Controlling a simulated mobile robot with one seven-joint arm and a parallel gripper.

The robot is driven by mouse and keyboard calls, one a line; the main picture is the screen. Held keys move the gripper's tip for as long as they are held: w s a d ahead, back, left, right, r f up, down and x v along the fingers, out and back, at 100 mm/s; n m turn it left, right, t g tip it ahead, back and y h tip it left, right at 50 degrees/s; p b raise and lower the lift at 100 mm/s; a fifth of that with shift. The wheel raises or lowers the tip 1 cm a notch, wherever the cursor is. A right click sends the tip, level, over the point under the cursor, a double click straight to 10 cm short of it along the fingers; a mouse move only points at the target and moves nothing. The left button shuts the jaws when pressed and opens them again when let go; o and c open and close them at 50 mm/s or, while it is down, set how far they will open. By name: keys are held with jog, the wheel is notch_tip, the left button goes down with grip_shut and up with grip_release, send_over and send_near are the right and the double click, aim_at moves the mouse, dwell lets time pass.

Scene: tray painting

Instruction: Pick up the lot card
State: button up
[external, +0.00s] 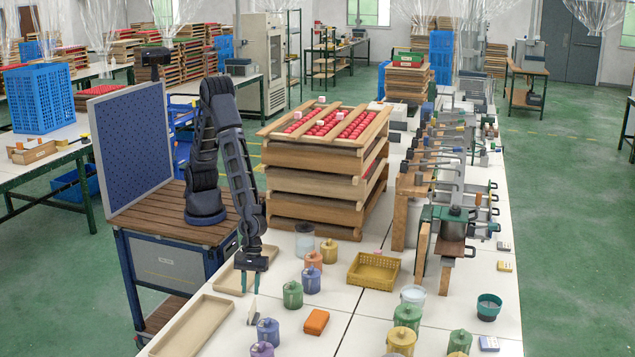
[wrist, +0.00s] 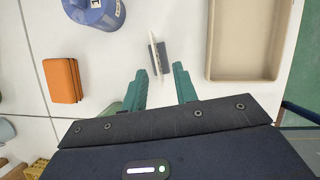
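A thin pale card, seen nearly edge-on with a dark grey piece against it, stands on the white table just beyond my fingertips in the wrist view (wrist: 157,55). I take it for the lot card; its print cannot be read. It shows small in the external view (external: 252,312), below my gripper. My gripper (external: 250,284) points down above the table. In the wrist view its two green fingers (wrist: 163,82) are apart with nothing between them. The card lies roughly in line with the gap between them, and no contact shows.
A beige tray (wrist: 243,72) lies right of the card in the wrist view. An orange box (wrist: 62,80) and a blue lidded jar (wrist: 97,10) are to its left. Several coloured jars and a yellow basket (external: 373,270) stand nearby. Stacked wooden frames (external: 322,185) rise behind.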

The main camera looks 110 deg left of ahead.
aim_at(253, 318)
jog(key=shift+x, duration=1.6)
jog(key=shift+w+x, duration=0.2)
jog(key=shift+x, duration=1.1)
jog(key=shift+w+x, duration=0.15)
jog(key=shift+x, duration=1.15)
jog(key=shift+a+f, duration=0.1)
jog(key=shift+f, duration=0.15)
grip_shut()
